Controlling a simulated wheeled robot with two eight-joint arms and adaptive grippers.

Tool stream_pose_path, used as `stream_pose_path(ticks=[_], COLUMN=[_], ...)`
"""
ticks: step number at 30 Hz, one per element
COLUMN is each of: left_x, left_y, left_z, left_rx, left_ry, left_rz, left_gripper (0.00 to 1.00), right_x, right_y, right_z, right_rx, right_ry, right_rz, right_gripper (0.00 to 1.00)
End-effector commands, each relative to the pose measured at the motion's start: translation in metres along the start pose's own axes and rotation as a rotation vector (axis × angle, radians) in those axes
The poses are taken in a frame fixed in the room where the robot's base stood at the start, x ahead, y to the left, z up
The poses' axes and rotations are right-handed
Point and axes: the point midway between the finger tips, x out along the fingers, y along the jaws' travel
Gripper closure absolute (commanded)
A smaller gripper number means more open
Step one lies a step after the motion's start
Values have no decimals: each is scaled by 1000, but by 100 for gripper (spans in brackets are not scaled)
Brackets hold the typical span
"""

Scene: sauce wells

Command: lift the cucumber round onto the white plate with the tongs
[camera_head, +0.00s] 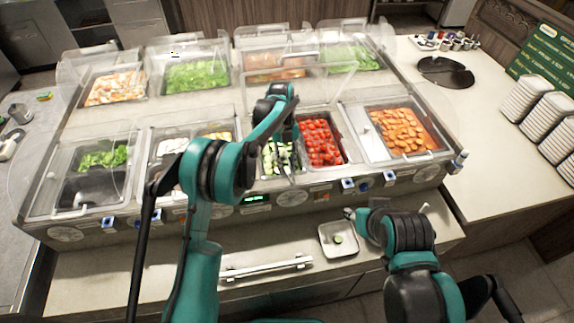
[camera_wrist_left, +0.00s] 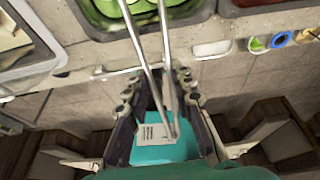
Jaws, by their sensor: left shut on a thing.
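My left gripper (camera_wrist_left: 156,88) is shut on the metal tongs (camera_wrist_left: 150,50), whose arms run up the left wrist view to the cucumber well. In the head view its arm reaches over the counter. The tongs' tips are over or in the well of cucumber rounds (camera_head: 270,160); I cannot tell whether they pinch one. The white plate (camera_head: 326,251) lies on the front counter with a small green round piece (camera_head: 338,240) on it, apparently a cucumber round. My right gripper (camera_head: 352,214) is beside the plate's upper right corner; its fingers are too small to read.
A well of cherry tomatoes (camera_head: 320,142) is just right of the cucumbers, and a well of orange slices (camera_head: 403,132) lies beyond it. Clear covers stand over the wells. A metal rail (camera_head: 266,267) lies left of the plate. Stacked white dishes (camera_head: 525,98) stand far right.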

Motion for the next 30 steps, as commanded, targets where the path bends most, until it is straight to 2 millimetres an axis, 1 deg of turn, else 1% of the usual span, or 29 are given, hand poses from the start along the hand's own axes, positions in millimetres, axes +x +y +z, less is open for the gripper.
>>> stream_pose_path(ticks=[7, 10, 30], left_x=[0, -5, -72], left_y=[0, 0, 1], left_z=[0, -2, -27], left_rx=[0, 0, 0], left_ry=[0, 0, 0], left_rz=[0, 0, 0], left_gripper=[100, 100, 100], right_x=[0, -2, -30], right_y=[0, 0, 0], right_z=[0, -2, -21], right_rx=[0, 0, 0], right_ry=[0, 0, 0], right_rz=[0, 0, 0], right_gripper=[60, 60, 60])
